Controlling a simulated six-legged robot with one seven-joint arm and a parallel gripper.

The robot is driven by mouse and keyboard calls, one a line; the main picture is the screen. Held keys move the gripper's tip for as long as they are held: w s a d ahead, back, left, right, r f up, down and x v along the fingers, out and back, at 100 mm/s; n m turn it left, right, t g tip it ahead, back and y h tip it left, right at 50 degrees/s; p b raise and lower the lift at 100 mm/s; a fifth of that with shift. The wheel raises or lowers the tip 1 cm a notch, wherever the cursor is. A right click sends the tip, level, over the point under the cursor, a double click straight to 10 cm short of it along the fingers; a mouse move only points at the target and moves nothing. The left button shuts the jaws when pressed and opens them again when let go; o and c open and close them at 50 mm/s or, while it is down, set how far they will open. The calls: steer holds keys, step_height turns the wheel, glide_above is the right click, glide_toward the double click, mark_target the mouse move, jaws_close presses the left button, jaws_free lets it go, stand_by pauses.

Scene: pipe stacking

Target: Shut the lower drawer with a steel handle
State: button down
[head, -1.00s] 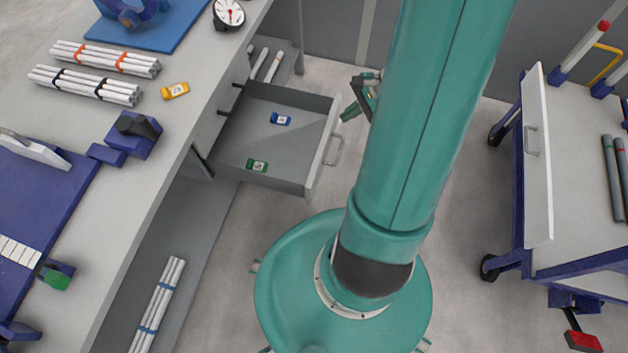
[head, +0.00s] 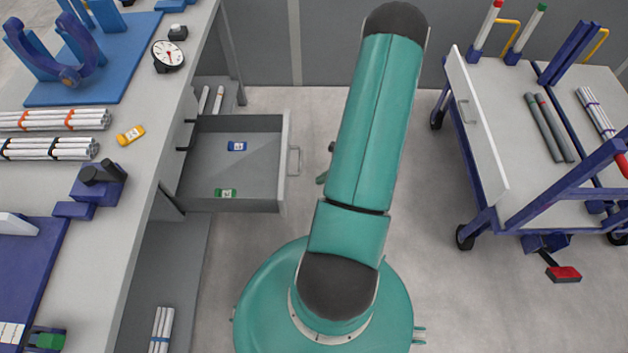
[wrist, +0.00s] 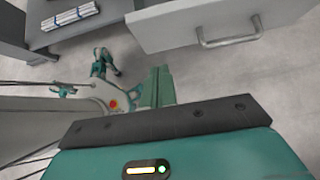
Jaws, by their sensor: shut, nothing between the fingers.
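The grey drawer (head: 250,185) stands pulled out from the workbench in the head view. Its steel bar handle (head: 294,161) is on the front panel, facing right.
A trolley (head: 500,205) with a white side panel stands at right. Open floor lies between drawer and trolley, with my arm over it.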

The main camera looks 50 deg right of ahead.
steer(key=w+a+f, duration=0.5)
steer(key=w, duration=0.2)
steer(key=shift+w+a+f, duration=0.15)
steer(key=shift+w+a, duration=0.15)
steer(key=shift+a, duration=0.1)
